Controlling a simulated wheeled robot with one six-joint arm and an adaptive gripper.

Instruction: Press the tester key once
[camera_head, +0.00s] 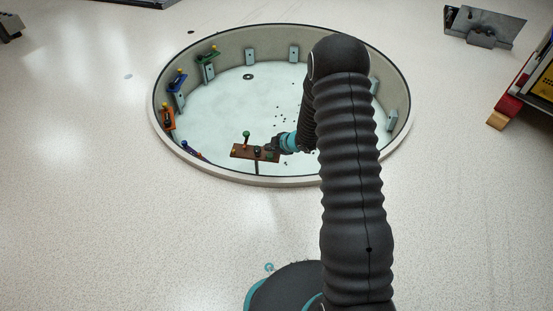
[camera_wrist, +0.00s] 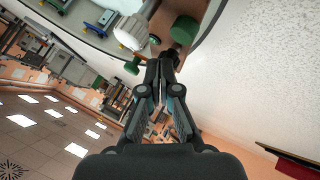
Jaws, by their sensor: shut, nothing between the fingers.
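A brown board (camera_head: 240,152) stands on a thin post inside the round pit, near its front rim. An upright green knob (camera_head: 246,134) and small dark and yellowish parts are on it. I cannot tell which part is the tester key. My gripper (camera_head: 272,147) is at the right end of the board, shut and empty. In the wrist view its fingertips (camera_wrist: 162,62) point at the board, close to a green cylinder (camera_wrist: 184,29) and a smaller green knob (camera_wrist: 132,67). A pale round part (camera_wrist: 131,34) is left of them. Whether the fingertips touch anything is unclear.
The round pit's rim (camera_head: 230,177) surrounds the board. Green (camera_head: 207,56), blue (camera_head: 177,80) and orange (camera_head: 168,117) fixtures line its left wall, with several grey blocks around. Small dark bits lie on the pit floor. A grey bracket (camera_head: 484,27) stands at the upper right.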

